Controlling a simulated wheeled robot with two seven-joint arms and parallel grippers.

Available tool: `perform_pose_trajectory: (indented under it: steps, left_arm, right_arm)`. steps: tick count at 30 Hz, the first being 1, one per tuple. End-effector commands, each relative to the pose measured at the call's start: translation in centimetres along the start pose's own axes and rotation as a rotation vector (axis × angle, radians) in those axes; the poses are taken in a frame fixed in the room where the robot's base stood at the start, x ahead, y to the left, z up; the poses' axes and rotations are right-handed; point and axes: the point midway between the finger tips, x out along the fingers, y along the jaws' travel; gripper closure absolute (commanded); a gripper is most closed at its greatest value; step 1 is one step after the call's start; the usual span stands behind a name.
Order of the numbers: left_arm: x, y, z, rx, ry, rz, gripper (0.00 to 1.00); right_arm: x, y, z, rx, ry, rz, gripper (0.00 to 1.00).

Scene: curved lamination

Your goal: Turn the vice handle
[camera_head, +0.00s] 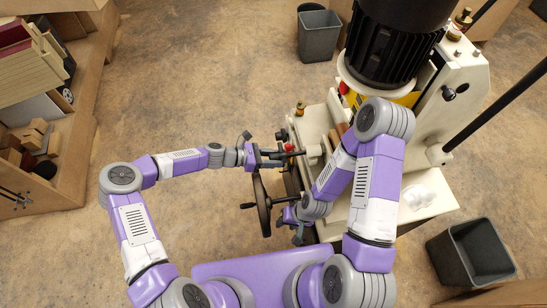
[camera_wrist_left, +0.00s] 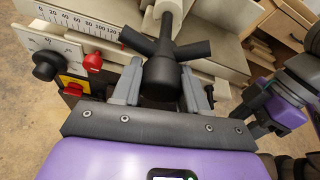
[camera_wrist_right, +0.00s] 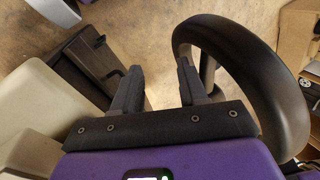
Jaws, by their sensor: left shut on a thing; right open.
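My right gripper (camera_wrist_right: 157,88) is open and empty. It is lower in the head view, just right of a black handwheel (camera_wrist_right: 285,85); I cannot tell whether it touches the wheel.
The cream machine (camera_head: 320,125) carries a black motor (camera_head: 395,40). A red knob (camera_wrist_left: 92,62) and a black knob (camera_wrist_left: 46,65) are left of the handle. Grey bins (camera_head: 319,36) and (camera_head: 470,255) stand on the floor. A wooden shelf (camera_head: 85,110) is at left. Floor between is clear.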

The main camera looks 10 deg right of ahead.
Motion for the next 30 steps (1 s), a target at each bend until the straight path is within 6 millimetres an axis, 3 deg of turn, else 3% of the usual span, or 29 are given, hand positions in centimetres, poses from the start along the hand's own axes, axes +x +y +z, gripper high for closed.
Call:
perform_pose_trajectory:
  steps: [1,2,6,16,30]
  left_arm:
    - [-0.2,0.2,-0.6,-0.003,0.008,0.006,0.87]
    - [-0.3,0.2,-0.6,-0.003,0.008,0.006,0.52]
    - [-0.2,0.1,-0.4,-0.003,0.006,0.004,0.34]
    - [-0.6,0.1,-0.2,-0.003,0.004,0.004,0.34]
    - [-7.2,0.1,-0.2,-0.002,0.005,0.004,0.34]
  right_arm:
    - [0.0,0.0,0.0,0.000,0.000,0.000,0.57]
    - [0.0,0.0,0.0,0.000,0.000,0.000,0.57]
    - [0.0,0.0,0.0,0.000,0.000,0.000,0.57]
    - [-0.1,0.0,0.0,0.000,0.000,0.000,0.57]
    - [-1.1,-0.4,0.1,0.000,0.000,0.000,0.57]
